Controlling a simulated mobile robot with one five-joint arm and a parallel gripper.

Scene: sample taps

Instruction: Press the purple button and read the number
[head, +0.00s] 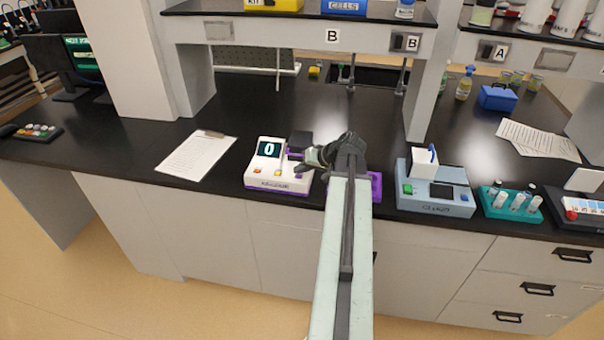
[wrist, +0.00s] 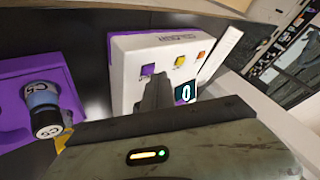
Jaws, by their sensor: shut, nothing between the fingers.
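The counter device (head: 262,180) is a white box with a purple base on the black bench, and its display (head: 269,149) reads 0. In the wrist view its face (wrist: 125,57) carries a purple button (wrist: 148,69), a yellow button (wrist: 179,62) and an orange button (wrist: 201,54). The display (wrist: 186,92) reads 0 there too. My gripper (head: 290,156) is shut and empty over the right part of the device. In the wrist view the gripper tips (wrist: 158,80) are close beside the purple button; I cannot tell whether they touch it. My gripper hides the purple button in the head view.
A purple holder (head: 376,187) is right of the device, partly behind my arm; in the wrist view it (wrist: 72,92) holds a vial marked C5 (wrist: 45,115). A clipboard (head: 197,155) lies left. A blue-grey instrument (head: 435,205) and a teal rack (head: 511,210) stand right.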

